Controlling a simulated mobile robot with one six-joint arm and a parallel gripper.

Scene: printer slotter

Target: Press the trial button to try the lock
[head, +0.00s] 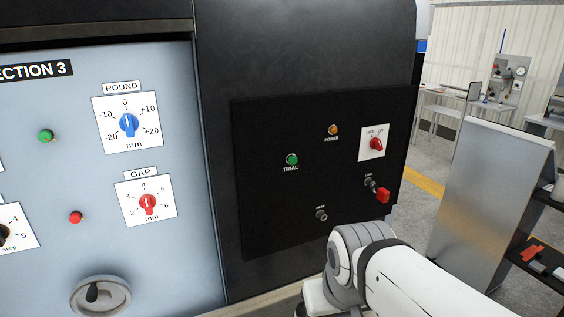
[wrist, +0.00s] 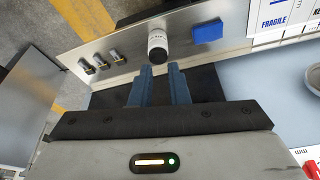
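The green trial button (head: 291,160) sits on the left part of a black control panel (head: 262,200), above the word TRIAL. A red lock or key piece (head: 383,195) sticks out at the panel's lower right, below a small LOCK-like label too blurred to read surely. My white arm enters the head view at lower right, below the panel; its gripper is not visible there. In the wrist view my gripper (wrist: 162,68) has its two blue-grey fingers apart with nothing between them. The trial button does not show in the wrist view.
The panel also carries an orange POWER lamp (head: 333,130), a red OFF/ON switch (head: 376,144) and a small round socket (head: 321,214). A metal shelf holds a white cylinder (wrist: 157,45), a blue block (wrist: 208,31) and several metal pegs (wrist: 101,61) beyond my fingertips.

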